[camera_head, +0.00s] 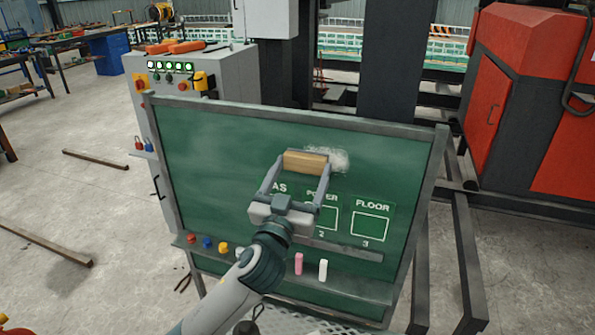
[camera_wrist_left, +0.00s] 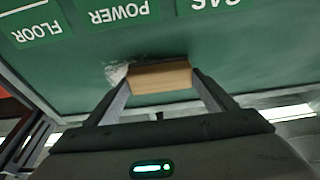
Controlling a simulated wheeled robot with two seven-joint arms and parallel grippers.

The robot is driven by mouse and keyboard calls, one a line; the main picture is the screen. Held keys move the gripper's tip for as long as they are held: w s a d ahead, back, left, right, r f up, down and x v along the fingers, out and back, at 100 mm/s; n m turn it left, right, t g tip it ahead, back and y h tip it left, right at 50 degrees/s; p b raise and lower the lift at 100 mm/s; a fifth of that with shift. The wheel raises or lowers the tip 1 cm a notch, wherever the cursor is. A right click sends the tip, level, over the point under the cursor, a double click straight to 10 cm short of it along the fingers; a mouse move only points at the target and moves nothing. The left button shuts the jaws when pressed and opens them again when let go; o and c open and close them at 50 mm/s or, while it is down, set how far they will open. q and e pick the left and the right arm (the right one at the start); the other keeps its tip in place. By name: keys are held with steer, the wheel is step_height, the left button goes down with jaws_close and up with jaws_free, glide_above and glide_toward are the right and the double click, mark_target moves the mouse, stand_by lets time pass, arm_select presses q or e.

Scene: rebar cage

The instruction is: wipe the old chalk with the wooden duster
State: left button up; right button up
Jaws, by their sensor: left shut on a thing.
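The wooden duster (camera_head: 305,162) is a light wood block held between the two fingers of my left gripper (camera_head: 293,173), in front of the green chalkboard (camera_head: 200,150). A white smudge of old chalk (camera_head: 335,160) shows on the board just right of and behind the duster. In the left wrist view the duster (camera_wrist_left: 160,78) sits between the fingertips, and the chalk smudge (camera_wrist_left: 116,73) shows beside it. The duster overlaps part of the smudge; I cannot tell whether it touches the board. My right gripper is not in view.
The board has GAS, POWER and FLOOR (camera_head: 371,221) boxes below the smudge. A ledge holds several coloured magnets (camera_head: 207,243), a pink chalk (camera_head: 298,264) and a white chalk (camera_head: 323,270). A control cabinet (camera_head: 190,80) stands behind left, a red machine (camera_head: 530,90) at right.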

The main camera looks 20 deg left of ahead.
arm_select(q)
steer(key=shift+s+d, duration=0.1)
steer(key=shift+d, duration=1.2)
steer(key=shift+d, duration=0.1)
steer(key=shift+d, duration=1.65)
steer(key=shift+d, duration=0.1)
steer(key=shift+d+b, duration=0.55)
steer(key=shift+d, duration=1)
steer(key=shift+a, duration=0.15)
